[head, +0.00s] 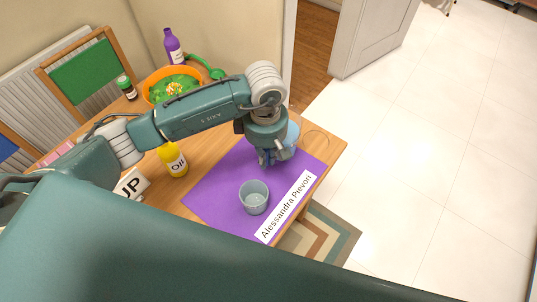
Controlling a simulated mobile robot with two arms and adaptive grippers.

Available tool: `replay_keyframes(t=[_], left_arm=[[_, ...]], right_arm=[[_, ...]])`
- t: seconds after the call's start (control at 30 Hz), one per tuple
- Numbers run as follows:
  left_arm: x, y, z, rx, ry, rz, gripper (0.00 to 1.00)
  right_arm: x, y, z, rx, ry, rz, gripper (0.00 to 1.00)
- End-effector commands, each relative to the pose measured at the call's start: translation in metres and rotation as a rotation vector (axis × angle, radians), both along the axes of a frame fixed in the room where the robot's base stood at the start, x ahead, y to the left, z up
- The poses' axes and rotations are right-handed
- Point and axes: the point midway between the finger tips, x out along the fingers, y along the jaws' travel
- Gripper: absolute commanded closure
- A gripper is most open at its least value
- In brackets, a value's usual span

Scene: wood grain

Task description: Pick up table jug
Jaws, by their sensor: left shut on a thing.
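A light blue object (292,134), which looks like the jug, stands on the wooden table near its right end, partly hidden behind my left gripper (276,157). The left gripper points down and is shut on it at the far edge of the purple mat. How the fingers sit on it is partly hidden by the wrist. My right gripper does not show.
A clear cup (254,198) stands on the purple mat (215,190), beside a name card (287,206). A yellow oil bottle (174,160), an orange bowl (156,92) and a purple bottle (173,46) stand farther left. Open floor lies right of the table.

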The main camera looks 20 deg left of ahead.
Motion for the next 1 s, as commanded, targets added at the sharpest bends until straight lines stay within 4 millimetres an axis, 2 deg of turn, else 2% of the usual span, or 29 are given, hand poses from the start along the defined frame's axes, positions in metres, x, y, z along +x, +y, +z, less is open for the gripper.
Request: replay_keyframes(t=[0.27, 0.5, 0.7, 0.8, 1.0], left_arm=[[0.004, -0.001, 0.042, -0.004, -0.012, 0.0, 1.0], [0.004, -0.001, 0.108, -0.003, -0.015, -0.001, 1.0], [0.003, 0.001, 0.157, 0.0, -0.011, 0.001, 1.0], [0.002, 0.0, 0.173, 0.0, -0.009, 0.001, 1.0], [0.001, 0.0, 0.191, -0.001, -0.006, 0.002, 1.0]], right_arm=[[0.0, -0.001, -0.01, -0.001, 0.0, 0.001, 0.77], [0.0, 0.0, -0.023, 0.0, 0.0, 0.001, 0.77], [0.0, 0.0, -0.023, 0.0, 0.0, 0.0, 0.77], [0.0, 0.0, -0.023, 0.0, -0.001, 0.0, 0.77], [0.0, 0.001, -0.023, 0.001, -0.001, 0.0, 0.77]])
